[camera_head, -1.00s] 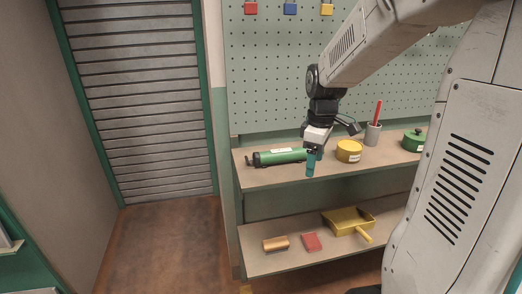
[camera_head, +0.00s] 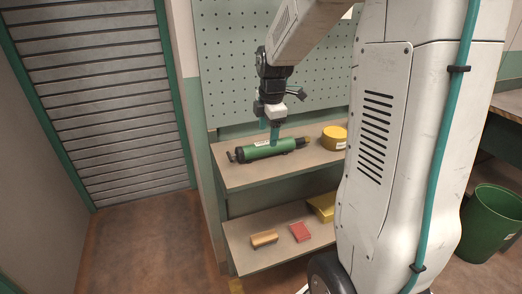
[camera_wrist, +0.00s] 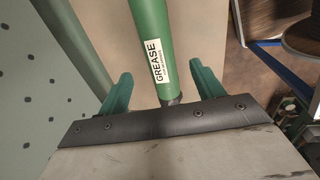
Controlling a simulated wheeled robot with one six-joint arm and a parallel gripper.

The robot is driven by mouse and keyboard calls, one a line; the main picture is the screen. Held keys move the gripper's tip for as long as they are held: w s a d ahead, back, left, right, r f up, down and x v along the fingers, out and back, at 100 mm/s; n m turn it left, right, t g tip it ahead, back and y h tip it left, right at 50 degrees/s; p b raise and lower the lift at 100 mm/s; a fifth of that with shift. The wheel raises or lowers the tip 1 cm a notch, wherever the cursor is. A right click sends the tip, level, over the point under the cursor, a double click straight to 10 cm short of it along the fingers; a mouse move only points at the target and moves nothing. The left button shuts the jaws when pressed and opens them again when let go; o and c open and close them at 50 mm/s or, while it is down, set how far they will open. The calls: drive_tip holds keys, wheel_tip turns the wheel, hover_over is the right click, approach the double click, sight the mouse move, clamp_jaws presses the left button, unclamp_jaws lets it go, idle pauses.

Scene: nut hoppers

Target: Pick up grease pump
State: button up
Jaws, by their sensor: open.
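The grease pump (camera_head: 258,151) is a green cylinder with a white label and dark ends, lying along the upper shelf. In the wrist view the pump (camera_wrist: 153,30) runs up the picture, and its label reads GREASE. My gripper (camera_head: 269,132) points down over the pump with its teal fingers apart. One finger shows on the near side of the pump, partly covering it. The other is behind it. In the wrist view my open gripper (camera_wrist: 160,72) has a finger on each side of the pump, with gaps. I cannot see contact.
A yellow round tin (camera_head: 334,138) stands right of the pump on the upper shelf (camera_head: 235,180). The lower shelf (camera_head: 262,262) holds a brush (camera_head: 264,238), a red block (camera_head: 300,231) and a yellow dustpan (camera_head: 322,206). A pegboard (camera_head: 225,75) rises behind. A green bin (camera_head: 488,225) stands at right.

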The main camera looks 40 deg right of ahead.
sight(265, 143)
drive_tip(key=f, duration=0.3)
drive_tip(key=w+f, duration=0.1)
drive_tip(key=f, duration=0.2)
drive_tip(key=shift+w+r, duration=0.1)
clamp_jaws()
drive_tip(key=shift+r, duration=0.55)
drive_tip(key=r, duration=0.2)
drive_tip(key=shift+s+a+r, duration=0.1)
drive_tip(key=shift+s+r, duration=0.2)
drive_tip(key=shift+s, duration=0.05)
drive_tip(key=s+a+r, duration=0.1)
drive_tip(key=s+a, duration=0.2)
drive_tip(key=s, duration=1.2)
drive_tip(key=shift+r, duration=0.15)
drive_tip(key=shift+a, duration=0.1)
